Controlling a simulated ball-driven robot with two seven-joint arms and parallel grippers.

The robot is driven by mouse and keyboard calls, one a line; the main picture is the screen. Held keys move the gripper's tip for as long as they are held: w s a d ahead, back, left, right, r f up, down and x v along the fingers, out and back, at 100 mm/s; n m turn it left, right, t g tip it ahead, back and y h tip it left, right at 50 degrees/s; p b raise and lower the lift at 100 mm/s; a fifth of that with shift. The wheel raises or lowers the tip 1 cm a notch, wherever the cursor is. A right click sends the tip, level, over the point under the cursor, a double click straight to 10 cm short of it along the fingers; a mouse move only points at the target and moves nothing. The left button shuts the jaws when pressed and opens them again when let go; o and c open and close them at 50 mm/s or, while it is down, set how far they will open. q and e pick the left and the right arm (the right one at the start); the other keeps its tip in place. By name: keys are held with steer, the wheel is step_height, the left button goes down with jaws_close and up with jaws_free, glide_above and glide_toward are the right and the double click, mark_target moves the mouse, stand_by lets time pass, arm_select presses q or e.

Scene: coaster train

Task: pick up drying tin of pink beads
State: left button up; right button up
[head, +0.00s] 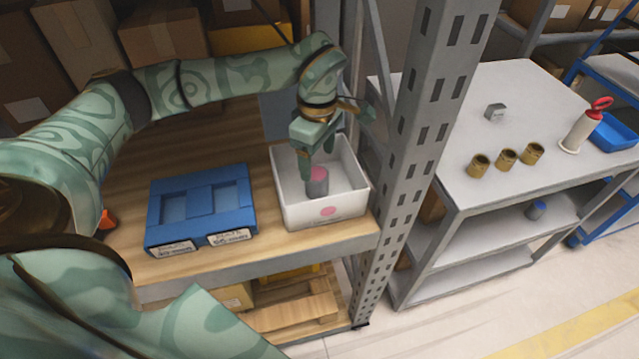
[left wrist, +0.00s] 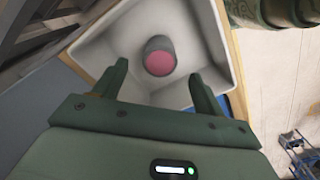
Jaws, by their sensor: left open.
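The drying tin of pink beads (head: 317,183) is a small grey cylinder with a pink top. It stands upright inside a white bin (head: 325,212) that has a pink dot on its front. My left gripper (head: 318,148) is over the bin, above the tin and apart from it. In the left wrist view the tin's pink top (left wrist: 160,63) shows ahead of and between the two open fingers (left wrist: 158,85), with nothing held. The bin's inner wall (left wrist: 205,40) surrounds the tin there. My right gripper is not in view.
A blue two-part tray (head: 200,205) lies on the wooden shelf left of the bin. A grey perforated post (head: 425,110) stands close to the bin's right. Beyond it, a grey table (head: 545,100) holds several brass-coloured cups (head: 505,158) and a white bottle with a red top (head: 583,130).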

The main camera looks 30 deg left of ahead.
mark_target(317, 174)
arm_select(q)
steer(key=shift+s+f, duration=0.1)
steer(key=shift+f, duration=0.65)
step_height(317, 174, down, 5)
steer(key=shift+a+b, duration=0.15)
steer(key=shift+b, duration=0.8)
steer(key=shift+r, duration=0.1)
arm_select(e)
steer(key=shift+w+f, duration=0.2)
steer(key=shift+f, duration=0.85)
arm_select(q)
steer(key=c, duration=1.1)
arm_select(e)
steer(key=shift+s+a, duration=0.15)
arm_select(q)
steer(key=shift+r, duration=0.1)
